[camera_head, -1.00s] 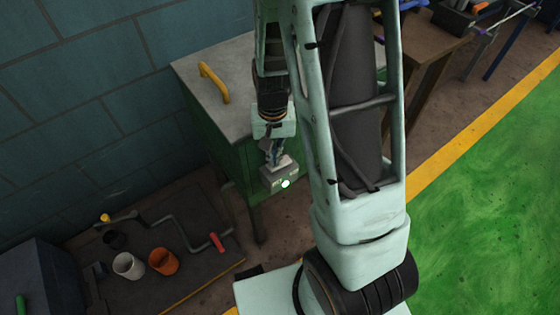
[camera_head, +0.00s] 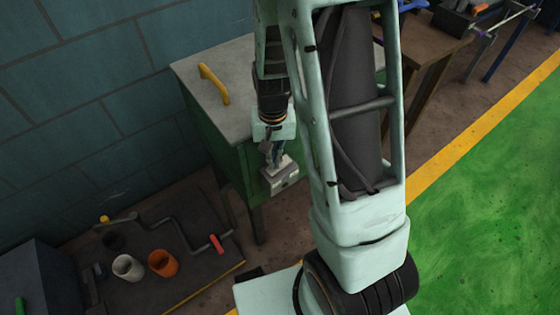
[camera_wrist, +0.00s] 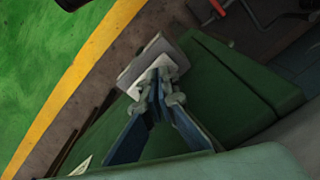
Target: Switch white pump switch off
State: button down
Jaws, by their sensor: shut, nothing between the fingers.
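The white pump switch is a small pale grey-white box (camera_head: 284,182) on the side of the green cabinet; no lit lamp shows on it. It also shows in the wrist view, as a pale box (camera_wrist: 137,68) just beyond my fingertips. My gripper (camera_head: 276,163) is shut and empty, right at the box's upper side. In the wrist view its blue fingers and grey tips (camera_wrist: 160,82) overlap the box's near edge and hide part of it. I cannot tell whether the tips touch it.
The green cabinet (camera_head: 235,158) has a grey top with a yellow handle (camera_head: 214,83). A dark platform at lower left holds a white cup (camera_head: 127,267), an orange cup (camera_head: 163,262) and a crank with a red grip (camera_head: 217,244). A wooden table (camera_head: 430,48) stands at upper right.

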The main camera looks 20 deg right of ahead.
jog(key=shift+r+p, duration=2.45)
jog(key=shift+r, duration=0.8)
